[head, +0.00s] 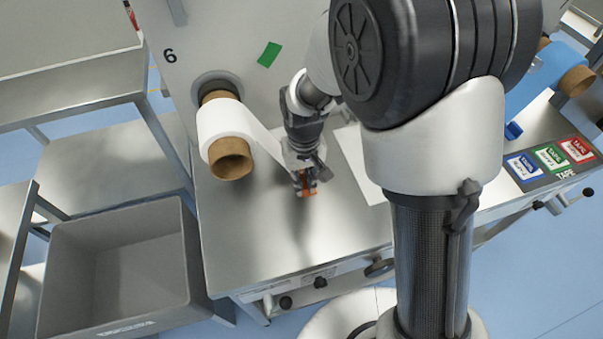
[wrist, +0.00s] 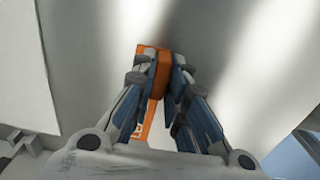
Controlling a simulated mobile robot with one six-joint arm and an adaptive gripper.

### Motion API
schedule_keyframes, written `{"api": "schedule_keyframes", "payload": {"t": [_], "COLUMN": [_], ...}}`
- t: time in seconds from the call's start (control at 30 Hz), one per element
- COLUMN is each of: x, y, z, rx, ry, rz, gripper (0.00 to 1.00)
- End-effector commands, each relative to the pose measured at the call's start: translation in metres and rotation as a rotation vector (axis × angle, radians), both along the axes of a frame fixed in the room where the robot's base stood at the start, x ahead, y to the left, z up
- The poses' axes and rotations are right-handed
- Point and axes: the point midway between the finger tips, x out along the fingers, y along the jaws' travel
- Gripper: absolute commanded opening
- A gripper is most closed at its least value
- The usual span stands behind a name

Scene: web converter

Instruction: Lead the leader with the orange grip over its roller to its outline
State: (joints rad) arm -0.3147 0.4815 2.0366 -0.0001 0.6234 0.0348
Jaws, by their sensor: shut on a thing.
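My gripper (head: 306,182) is shut on the orange grip (head: 307,193) above the steel table. The wrist view shows the orange grip (wrist: 153,62) between the two fingers of my gripper (wrist: 158,75). The white web leader (head: 262,128) runs from the white roll (head: 225,122) toward my gripper. The roll sits on a brown core on the machine's upright panel. My arm hides part of the area behind the gripper, and I cannot tell the leader's roller or outline.
A grey bin (head: 120,265) stands at the lower left. Blue, green and red tape cards (head: 551,157) lie at the right, near a blue roll (head: 540,80). A white sheet (head: 355,160) lies on the table behind my arm. The table front (head: 250,250) is clear.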

Motion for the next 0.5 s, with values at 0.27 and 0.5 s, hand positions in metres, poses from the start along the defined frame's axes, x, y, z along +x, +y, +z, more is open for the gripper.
{"api": "schedule_keyframes", "payload": {"t": [0.27,0.5], "x": [0.0000,0.0002], "y": [0.0000,0.0001], "z": [0.0000,0.0005], "rx": [0.000,0.000], "ry": [0.000,-0.001], "rz": [0.000,0.000], "gripper": [0.00,0.00]}}
